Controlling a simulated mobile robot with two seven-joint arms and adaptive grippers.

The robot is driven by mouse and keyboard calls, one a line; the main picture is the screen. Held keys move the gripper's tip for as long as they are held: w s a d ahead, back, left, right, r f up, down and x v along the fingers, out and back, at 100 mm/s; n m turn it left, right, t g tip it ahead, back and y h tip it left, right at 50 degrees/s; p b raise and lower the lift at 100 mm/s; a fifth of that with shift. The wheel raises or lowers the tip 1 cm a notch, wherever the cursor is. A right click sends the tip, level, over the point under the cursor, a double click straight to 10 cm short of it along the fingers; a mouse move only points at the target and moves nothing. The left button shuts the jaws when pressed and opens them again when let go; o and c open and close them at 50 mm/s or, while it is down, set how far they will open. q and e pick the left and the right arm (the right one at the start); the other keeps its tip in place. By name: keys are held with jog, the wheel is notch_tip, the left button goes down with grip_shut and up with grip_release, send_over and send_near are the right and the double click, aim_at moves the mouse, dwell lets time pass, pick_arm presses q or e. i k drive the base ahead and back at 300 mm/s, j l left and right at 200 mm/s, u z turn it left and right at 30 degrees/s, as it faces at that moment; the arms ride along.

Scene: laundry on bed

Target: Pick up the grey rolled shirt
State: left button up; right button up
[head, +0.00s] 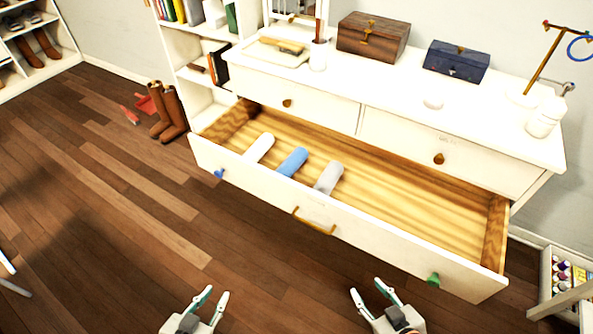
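The grey rolled shirt (328,177) lies in the open lower drawer (410,212) of a white dresser. It is the rightmost of three rolled shirts, beside a blue one (292,162) and a white one (259,148). My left gripper (215,293) is open and empty at the bottom of the head view, in front of the drawer and left of the grey shirt. My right gripper (367,287) is open and empty at the bottom, nearer and to the right of the grey shirt. Neither gripper touches a shirt.
The drawer's front panel (258,189) stands between my grippers and the shirts, with an orange handle (314,222). The drawer's right part is empty. The dresser top (395,85) holds a brown box (373,38) and a blue box (456,62). Brown boots (170,112) stand on the floor.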

aim_at(328, 179)
jog(key=z, duration=1.5)
jog(key=j+z, duration=0.15)
jog(key=j, duration=0.9)
